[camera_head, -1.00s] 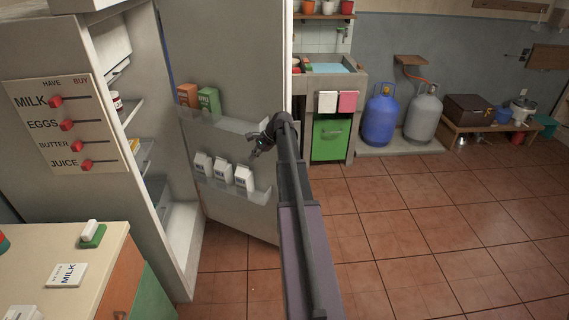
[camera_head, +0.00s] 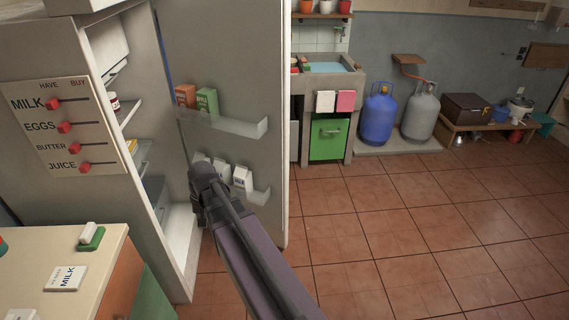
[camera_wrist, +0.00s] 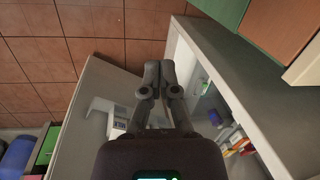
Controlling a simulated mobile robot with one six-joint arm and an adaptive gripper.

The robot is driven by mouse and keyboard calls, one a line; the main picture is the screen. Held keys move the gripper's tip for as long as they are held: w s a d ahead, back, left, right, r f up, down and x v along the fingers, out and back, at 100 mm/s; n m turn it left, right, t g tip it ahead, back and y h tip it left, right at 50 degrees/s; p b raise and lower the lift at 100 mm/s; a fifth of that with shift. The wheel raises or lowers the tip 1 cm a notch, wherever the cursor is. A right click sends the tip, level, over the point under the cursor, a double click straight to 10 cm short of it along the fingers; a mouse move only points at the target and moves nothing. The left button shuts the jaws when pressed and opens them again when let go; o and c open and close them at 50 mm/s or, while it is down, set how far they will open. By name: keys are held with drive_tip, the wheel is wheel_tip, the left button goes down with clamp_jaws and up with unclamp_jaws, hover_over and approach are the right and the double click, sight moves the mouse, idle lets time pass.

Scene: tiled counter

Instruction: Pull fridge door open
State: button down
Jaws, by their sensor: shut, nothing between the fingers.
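The fridge door (camera_head: 226,60) stands open, its inner side facing the head camera. Its shelves hold an orange carton, a green carton and several white milk cartons (camera_head: 242,178). The open fridge body (camera_head: 184,250) is on the left, with its shelves in view. In the wrist view my gripper (camera_wrist: 153,75) is shut and empty, between the door's inner side (camera_wrist: 104,76) and the fridge body (camera_wrist: 240,80). The door's handle is not visible.
A counter (camera_head: 40,260) with a milk card and a green-and-white block stands at the lower left. A sink unit (camera_head: 330,90), blue gas cylinder (camera_head: 379,115) and grey cylinder (camera_head: 422,110) stand at the back. The tiled floor (camera_head: 430,230) at right is clear.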

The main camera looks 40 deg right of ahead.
drive_tip(key=s+a+n+h, duration=0.2)
drive_tip(key=s+a+n, duration=0.3)
drive_tip(key=s+a, duration=0.15)
drive_tip(key=w+d+f+m+t+y+b, duration=0.1)
drive_tip(key=w+f+m+t+y+b, duration=0.15)
drive_tip(key=w+m+t+b, duration=0.4)
drive_tip(key=w+d+f+m+t+y+b, duration=0.1)
drive_tip(key=w+f+m+b, duration=0.15)
drive_tip(key=w, duration=0.65)
drive_tip(key=w+d+m+t+h+b, duration=0.2)
drive_tip(key=w+d+m+t+b, duration=0.5)
drive_tip(key=w+d+m+b, duration=0.15)
drive_tip(key=w+d+m+t+h+b, duration=0.25)
drive_tip(key=d+m+h+b, duration=0.55)
drive_tip(key=d+m, duration=0.75)
drive_tip(key=s+d+f+m+g+h+b, duration=0.3)
drive_tip(key=d+f+m+g+h, duration=0.1)
drive_tip(key=d+m, duration=0.4)
drive_tip(key=s+d+f+m+g+h+b, duration=0.3)
drive_tip(key=d+m, duration=0.4)
drive_tip(key=d, duration=0.3)
drive_tip(key=s+f+g+h, duration=0.1)
drive_tip(key=g+h, duration=0.1)
drive_tip(key=shift+d+f+m+g+h, duration=0.25)
drive_tip(key=shift+f+m+g+h, duration=0.05)
drive_tip(key=shift+m+h, duration=0.1)
drive_tip(key=shift+s, duration=0.1)
